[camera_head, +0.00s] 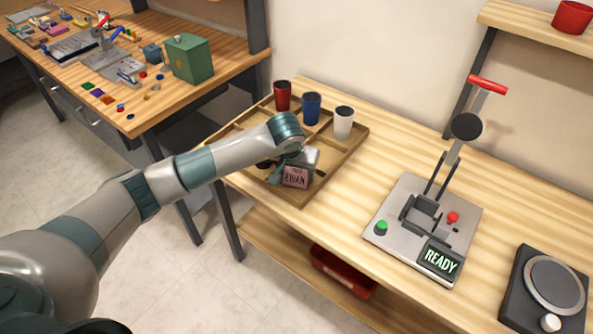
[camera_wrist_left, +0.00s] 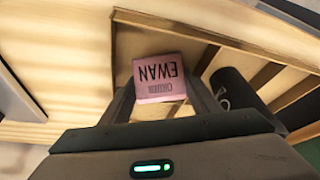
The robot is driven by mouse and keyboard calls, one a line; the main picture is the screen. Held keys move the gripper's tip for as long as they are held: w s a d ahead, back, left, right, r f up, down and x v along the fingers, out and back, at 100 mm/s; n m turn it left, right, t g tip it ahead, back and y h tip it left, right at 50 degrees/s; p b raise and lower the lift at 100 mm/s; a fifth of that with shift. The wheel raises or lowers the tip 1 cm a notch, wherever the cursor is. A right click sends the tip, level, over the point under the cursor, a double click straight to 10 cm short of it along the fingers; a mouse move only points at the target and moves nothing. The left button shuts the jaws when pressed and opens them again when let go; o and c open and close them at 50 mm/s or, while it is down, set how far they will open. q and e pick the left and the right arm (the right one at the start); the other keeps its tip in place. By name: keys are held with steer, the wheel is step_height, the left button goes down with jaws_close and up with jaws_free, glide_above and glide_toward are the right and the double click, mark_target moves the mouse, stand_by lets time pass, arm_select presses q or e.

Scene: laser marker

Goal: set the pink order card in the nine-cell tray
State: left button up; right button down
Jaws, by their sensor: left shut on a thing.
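The pink order card (camera_head: 296,177), printed "EWAN", is held in my left gripper (camera_head: 300,166). The same card (camera_wrist_left: 160,80) shows between the fingers in the left wrist view, its lettering upside down. My left gripper is shut on it. The card is over the front right corner cell of the wooden nine-cell tray (camera_head: 338,166); I cannot tell whether it touches the tray floor. The tray's wooden rim (camera_wrist_left: 190,28) runs behind the card in the wrist view. My arm hides part of the tray's left and middle cells. My right gripper is not in view.
Red (camera_head: 282,95), blue (camera_head: 311,108) and white (camera_head: 344,122) cups stand in the tray's back row. A lever press (camera_head: 425,225) showing "READY" and a round-plated device (camera_head: 550,290) stand to the right.

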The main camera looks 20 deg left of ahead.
arm_select(q)
steer(key=shift+f, duration=0.1)
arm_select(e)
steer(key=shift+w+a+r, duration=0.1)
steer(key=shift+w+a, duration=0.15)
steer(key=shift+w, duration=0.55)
arm_select(q)
steer(key=o, duration=0.8)
steer(key=shift+c, duration=0.2)
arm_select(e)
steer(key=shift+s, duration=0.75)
arm_select(q)
steer(key=shift+r, duration=0.2)
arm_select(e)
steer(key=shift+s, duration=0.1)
arm_select(q)
steer(key=shift+s+r, duration=0.1)
steer(key=shift+r, duration=0.2)
steer(key=b+v, duration=0.2)
steer(key=v, duration=0.9)
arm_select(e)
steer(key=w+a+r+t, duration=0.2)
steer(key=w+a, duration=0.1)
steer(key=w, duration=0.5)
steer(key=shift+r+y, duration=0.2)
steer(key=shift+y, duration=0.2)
